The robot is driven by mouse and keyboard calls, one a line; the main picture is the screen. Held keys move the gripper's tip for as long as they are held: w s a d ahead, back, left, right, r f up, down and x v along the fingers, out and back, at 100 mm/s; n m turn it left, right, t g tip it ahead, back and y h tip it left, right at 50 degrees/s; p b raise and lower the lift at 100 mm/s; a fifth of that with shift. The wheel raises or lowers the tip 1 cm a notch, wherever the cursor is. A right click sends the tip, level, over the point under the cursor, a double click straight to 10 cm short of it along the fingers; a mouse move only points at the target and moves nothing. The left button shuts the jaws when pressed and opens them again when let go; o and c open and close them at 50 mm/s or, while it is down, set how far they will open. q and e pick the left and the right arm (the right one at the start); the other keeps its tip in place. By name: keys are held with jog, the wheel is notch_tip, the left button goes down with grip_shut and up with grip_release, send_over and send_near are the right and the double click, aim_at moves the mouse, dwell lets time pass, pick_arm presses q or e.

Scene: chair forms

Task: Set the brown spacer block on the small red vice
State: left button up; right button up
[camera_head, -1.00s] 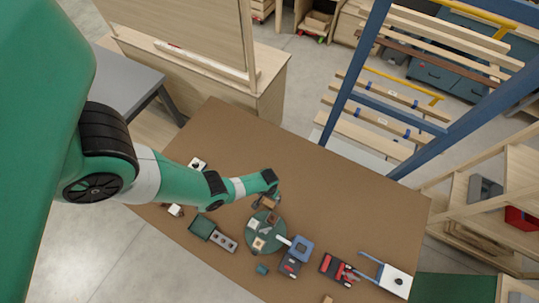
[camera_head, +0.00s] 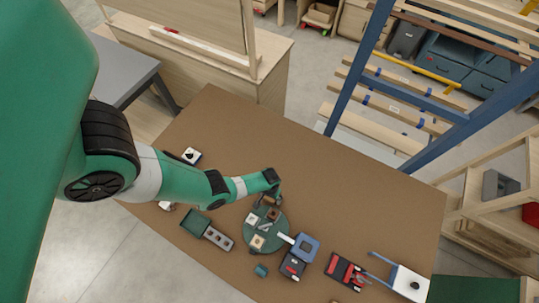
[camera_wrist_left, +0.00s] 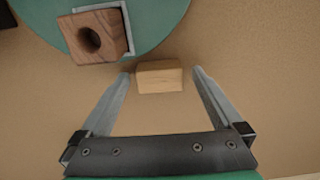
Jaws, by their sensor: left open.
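A dark brown block with a round hole (camera_wrist_left: 97,36) sits in a light holder on the round green disc (camera_wrist_left: 168,18). In the head view the brown block (camera_head: 273,214) shows small near the disc's far edge. My left gripper (camera_head: 270,197) is just beyond that edge, pointing down. In the left wrist view the gripper (camera_wrist_left: 160,75) is open, with a pale wooden block (camera_wrist_left: 160,77) between its fingertips, off the disc and apart from both fingers. A red and black device (camera_head: 345,270), seemingly the small red vice, stands right of the disc. My right gripper is out of view.
A dark device with a blue square frame (camera_head: 304,247) stands between disc and vice. A white board with blue handles (camera_head: 409,282) is at the right, a green tray (camera_head: 195,222) left of the disc. The brown table (camera_head: 350,195) is clear at the back.

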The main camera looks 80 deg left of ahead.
pick_arm(q)
jog(key=shift+f, duration=0.4)
jog(key=c, duration=1.5)
